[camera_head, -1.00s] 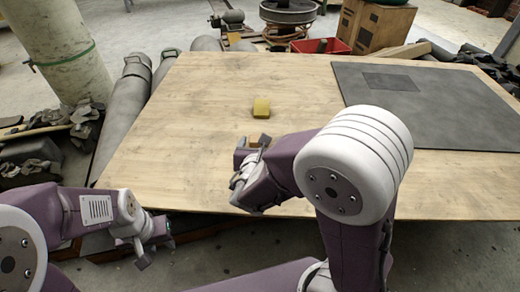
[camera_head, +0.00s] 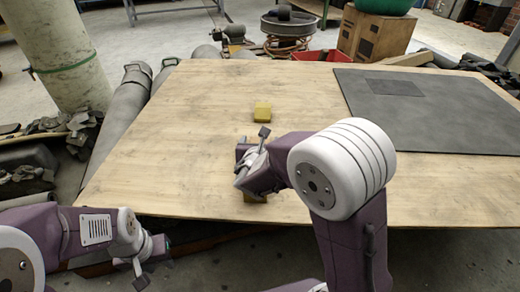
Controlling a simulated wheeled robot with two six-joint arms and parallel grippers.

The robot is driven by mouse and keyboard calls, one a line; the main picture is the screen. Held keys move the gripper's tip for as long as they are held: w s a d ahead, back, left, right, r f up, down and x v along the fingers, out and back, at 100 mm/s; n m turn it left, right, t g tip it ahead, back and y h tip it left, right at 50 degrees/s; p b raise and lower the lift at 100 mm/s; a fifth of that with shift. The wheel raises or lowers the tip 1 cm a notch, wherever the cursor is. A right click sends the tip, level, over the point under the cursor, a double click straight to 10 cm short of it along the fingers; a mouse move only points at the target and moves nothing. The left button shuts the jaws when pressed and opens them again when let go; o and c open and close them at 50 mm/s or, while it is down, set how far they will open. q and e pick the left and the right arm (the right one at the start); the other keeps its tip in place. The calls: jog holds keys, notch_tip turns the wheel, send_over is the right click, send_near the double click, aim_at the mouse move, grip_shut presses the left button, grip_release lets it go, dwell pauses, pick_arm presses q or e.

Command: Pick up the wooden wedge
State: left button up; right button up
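A small yellow wooden piece (camera_head: 262,111) lies on the wooden table top, left of the black mat; it looks like the wedge. It stands clear of both grippers. My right gripper (camera_head: 252,156) is over the table, nearer the front edge than the yellow piece; its fingers are partly hidden by its own wrist. A second tan piece (camera_head: 256,198) shows just under the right wrist, near the front edge, mostly covered. I cannot tell whether it is touched. My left gripper (camera_head: 153,263) is low at the left, in front of the table, with its fingers apart and empty.
Grey rolls (camera_head: 120,115) lie along the left edge. A red bin (camera_head: 318,56) and wooden box (camera_head: 375,35) stand behind.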

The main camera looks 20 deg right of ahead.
jog(key=shift+w+d, duration=0.1)
jog(key=shift+w, duration=0.25)
jog(key=c, duration=1.5)
jog(key=shift+r+p, duration=0.3)
jog(key=shift+p, duration=0.05)
notch_tip(320, 180, up, 4)
jog(key=p, duration=0.3)
jog(key=shift+r, duration=0.1)
jog(key=shift+s+a+r+p, duration=0.1)
jog(key=shift+s+r+p, duration=0.3)
jog(key=shift+s+r, duration=1.1)
jog(key=shift+s+a+r+p, duration=0.1)
jog(key=shift+s+r+p, duration=0.35)
jog(key=shift+s, duration=2)
jog(key=shift+s+a+r+p, duration=0.1)
jog(key=shift+s+r+p, duration=0.2)
jog(key=shift+s+r, duration=1.25)
